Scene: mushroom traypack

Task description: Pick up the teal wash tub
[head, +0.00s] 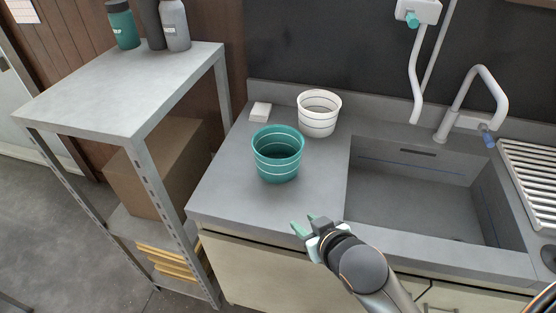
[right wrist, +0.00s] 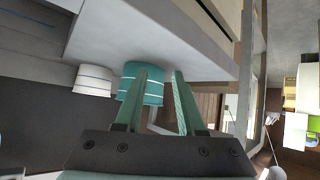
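The teal wash tub (head: 278,158) stands upright on the grey counter, left of the sink. It has white bands and its open top faces up. My right gripper (head: 304,226) is in front of the tub, near the counter's front edge, and apart from it. In the right wrist view the two teal fingers (right wrist: 162,98) are spread with nothing between them, and the tub (right wrist: 130,83) shows beyond them, partly covered by one finger. My left gripper is not in view.
A white tub (head: 318,116) stands behind and right of the teal tub, with a small white block (head: 260,111) to its left. The sink (head: 415,190) and faucet (head: 487,90) are at right. A metal shelf (head: 120,92) with bottles stands at left.

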